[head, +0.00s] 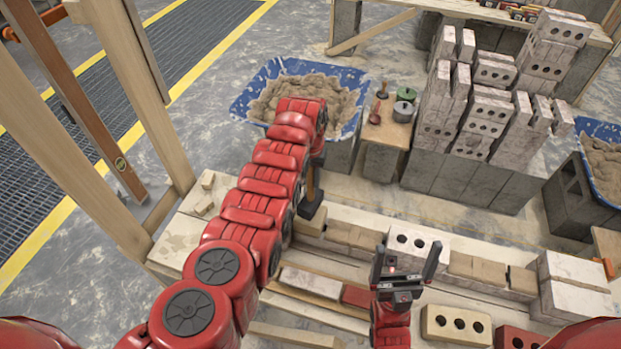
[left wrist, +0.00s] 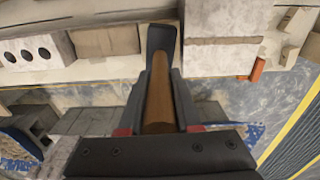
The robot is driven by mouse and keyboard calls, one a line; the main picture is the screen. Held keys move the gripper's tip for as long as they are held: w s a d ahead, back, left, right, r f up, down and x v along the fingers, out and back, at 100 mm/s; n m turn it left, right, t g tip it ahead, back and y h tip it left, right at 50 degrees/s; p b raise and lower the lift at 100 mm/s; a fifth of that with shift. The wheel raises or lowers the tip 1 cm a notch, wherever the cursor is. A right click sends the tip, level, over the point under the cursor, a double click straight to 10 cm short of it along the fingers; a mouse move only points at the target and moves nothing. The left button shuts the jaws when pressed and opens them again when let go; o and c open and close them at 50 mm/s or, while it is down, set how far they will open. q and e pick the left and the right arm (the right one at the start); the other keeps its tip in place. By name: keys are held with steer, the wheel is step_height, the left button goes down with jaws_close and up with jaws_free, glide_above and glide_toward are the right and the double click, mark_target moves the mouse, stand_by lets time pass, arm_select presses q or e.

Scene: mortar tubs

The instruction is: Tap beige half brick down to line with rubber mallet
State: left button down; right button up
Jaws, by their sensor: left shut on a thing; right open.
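My left gripper (head: 317,158) is shut on the wooden handle of the rubber mallet (head: 311,190), and the handle hangs down from it. In the left wrist view the brown handle (left wrist: 157,100) lies between the fingers, with the dark head (left wrist: 161,40) beyond. The mallet head is at the left end of the brick row, over or beside a beige half brick (head: 309,224). The head hides part of it, and I cannot tell whether they touch. More beige half bricks (left wrist: 106,40) stand alongside. My right gripper (head: 408,262) is open and empty, in front of a white holed brick (head: 417,244). I cannot make out the line.
A blue mortar tub (head: 250,95) stands behind my left arm. Stacked bricks (head: 480,100) rise at the back right. Loose bricks (head: 455,325) lie in front of the row. A timber frame (head: 60,150) stands at the left.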

mark_target(310, 190)
arm_select(q)
step_height(310, 190, down, 5)
steer(key=b, duration=0.4)
step_height(310, 190, up, 6)
steer(key=p, duration=0.4)
steer(key=shift+f, duration=0.2)
steer(key=shift+s, duration=0.1)
steer(key=shift+r, duration=0.1)
